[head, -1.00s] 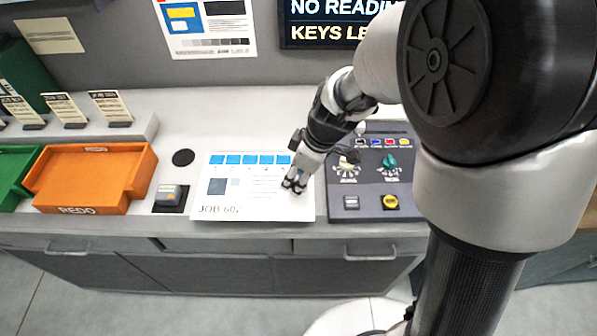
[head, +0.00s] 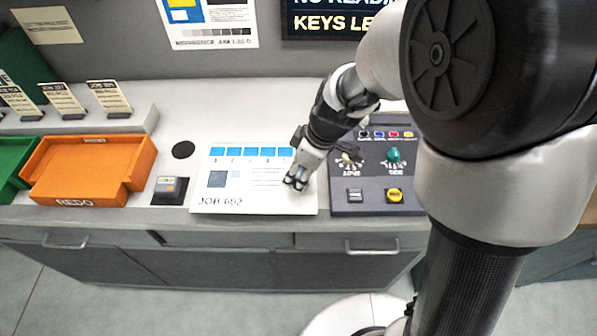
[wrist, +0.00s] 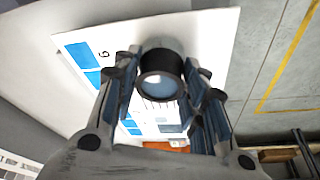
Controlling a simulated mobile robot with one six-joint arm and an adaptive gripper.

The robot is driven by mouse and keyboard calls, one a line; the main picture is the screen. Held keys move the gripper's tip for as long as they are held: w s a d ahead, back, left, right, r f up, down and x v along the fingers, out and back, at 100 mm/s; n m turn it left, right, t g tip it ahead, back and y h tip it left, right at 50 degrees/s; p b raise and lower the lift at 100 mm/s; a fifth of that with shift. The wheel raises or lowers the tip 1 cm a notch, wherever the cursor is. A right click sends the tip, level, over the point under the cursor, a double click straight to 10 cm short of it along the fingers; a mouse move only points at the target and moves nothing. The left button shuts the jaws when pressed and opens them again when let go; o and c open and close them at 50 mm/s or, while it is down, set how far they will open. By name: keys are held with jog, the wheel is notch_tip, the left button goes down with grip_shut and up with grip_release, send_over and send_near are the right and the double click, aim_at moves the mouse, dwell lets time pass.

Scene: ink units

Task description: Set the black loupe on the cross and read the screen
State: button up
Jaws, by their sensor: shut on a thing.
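My gripper (head: 296,182) is over the right part of the white job sheet (head: 215,195). In the wrist view its fingers (wrist: 162,92) are closed around the black loupe (wrist: 162,86), a short tube with a dark rim and a glass lens. In the head view the loupe is too small and covered to make out. I cannot tell whether it touches the sheet. The sheet has a row of blue patches, a grey-blue square and the print "JOB 602". No cross can be made out on it.
A dark control panel (head: 372,178) with knobs and a yellow button lies right of the sheet. A small dark device (head: 169,190) and a black disc (head: 183,150) are to its left. Farther left are the orange REDO tray (head: 140,190) and a green tray (head: 8,183).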

jog(key=shift+f+b, duration=0.3)
jog(key=shift+b, duration=0.05)
dwell(0.7)
jog(key=shift+r, duration=0.1)
dwell(0.6)
jog(key=shift+r+p, duration=1)
jog(key=shift+r, duration=0.4)
dwell(0.6)
